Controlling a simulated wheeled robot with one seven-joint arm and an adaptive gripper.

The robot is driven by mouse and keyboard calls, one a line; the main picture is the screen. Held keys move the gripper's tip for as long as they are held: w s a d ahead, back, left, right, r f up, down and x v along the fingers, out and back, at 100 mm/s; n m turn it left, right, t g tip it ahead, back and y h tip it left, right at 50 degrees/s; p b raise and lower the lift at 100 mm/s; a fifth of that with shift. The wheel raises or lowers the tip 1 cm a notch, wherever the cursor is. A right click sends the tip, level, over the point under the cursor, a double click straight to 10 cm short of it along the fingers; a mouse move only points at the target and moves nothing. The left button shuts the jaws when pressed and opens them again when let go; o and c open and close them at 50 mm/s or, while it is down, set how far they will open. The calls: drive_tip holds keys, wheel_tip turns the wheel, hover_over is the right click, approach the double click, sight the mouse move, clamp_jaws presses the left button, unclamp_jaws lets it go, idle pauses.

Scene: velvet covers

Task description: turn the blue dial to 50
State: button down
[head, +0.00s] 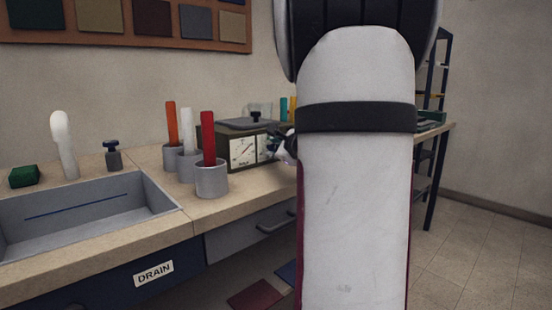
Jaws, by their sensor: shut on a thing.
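A dark olive box (230,158) with a white gauge face (243,151) and a needle stands on the counter, partly behind my arm. The blue dial is at the right of the box's front, where a small pale blue patch (267,146) shows; its marks are too small to read. My gripper (280,146) is at that spot, shut on the dial. My white arm hides most of the gripper and the right end of the box.
Three grey cups with orange, white and red rods stand left of the box; the nearest cup (212,180) is close to the counter's front edge. A grey sink (90,215) is at left. A dark blue rack (437,150) stands at right.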

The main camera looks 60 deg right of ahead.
idle(0.5)
drive_tip(key=c, duration=1.3)
unclamp_jaws()
drive_tip(key=v, duration=1.2)
